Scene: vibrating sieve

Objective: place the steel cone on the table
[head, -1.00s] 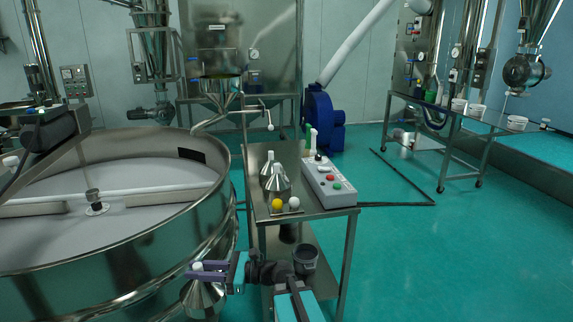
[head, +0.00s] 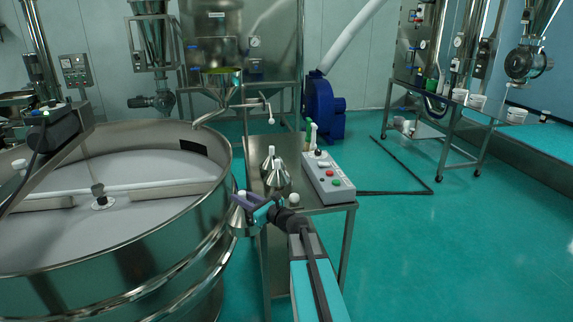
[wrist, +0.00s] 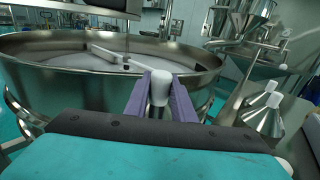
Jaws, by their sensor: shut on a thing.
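My gripper (head: 248,201) is shut on the white knob of a steel cone (head: 241,224). The cone hangs point up at the left front corner of the steel table (head: 326,207), between the table and the big round sieve. In the wrist view, the purple fingers (wrist: 161,98) clasp the white knob, and the cone body below is mostly hidden. Two other steel cones with white knobs stand on the table, one nearer (head: 277,178) and one behind it (head: 268,163). They also show at the right of the wrist view (wrist: 266,115).
The large round sieve (head: 215,207) fills the left, its rim close to the held cone. A control box (head: 328,178) takes the table's right side. A white ball (head: 294,199) sits near the front edge. A blue blower (head: 322,110) stands behind.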

